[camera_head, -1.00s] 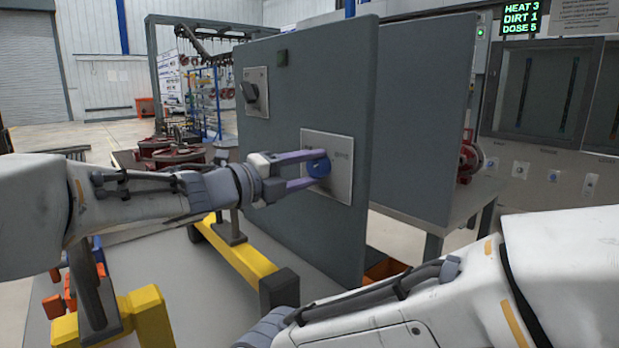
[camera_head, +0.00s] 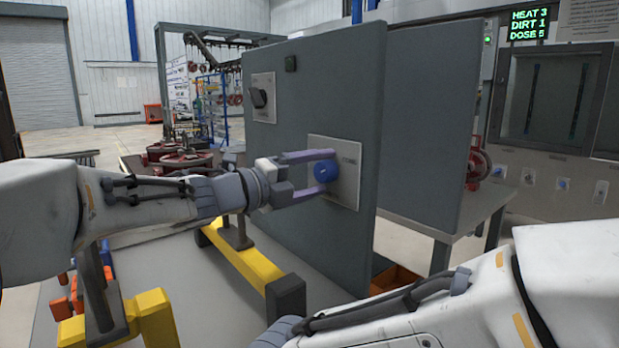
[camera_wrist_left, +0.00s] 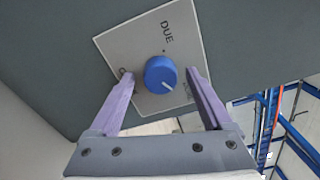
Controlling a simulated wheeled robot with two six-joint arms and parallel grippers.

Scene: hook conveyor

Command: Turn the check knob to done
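The blue check knob (camera_head: 325,171) sits on a pale metal plate (camera_head: 347,188) on the grey panel. In the left wrist view the knob (camera_wrist_left: 160,73) has a white pointer line toward its lower right. The plate (camera_wrist_left: 140,40) reads "DUE" above the knob; other lettering at left and lower right is partly hidden by the fingers. My left gripper (camera_head: 330,172) is open, with one purple finger above and one below the knob. The left wrist view shows gaps between the knob and both fingertips (camera_wrist_left: 162,80). My right gripper is out of view; only its arm shows.
A black switch on a plate (camera_head: 262,97) is higher up on the same grey panel (camera_head: 300,105). A yellow beam with a black end (camera_head: 285,297) lies below my left arm. A green display (camera_head: 529,24) reads HEAT 3, DIRT 1, DOSE 5.

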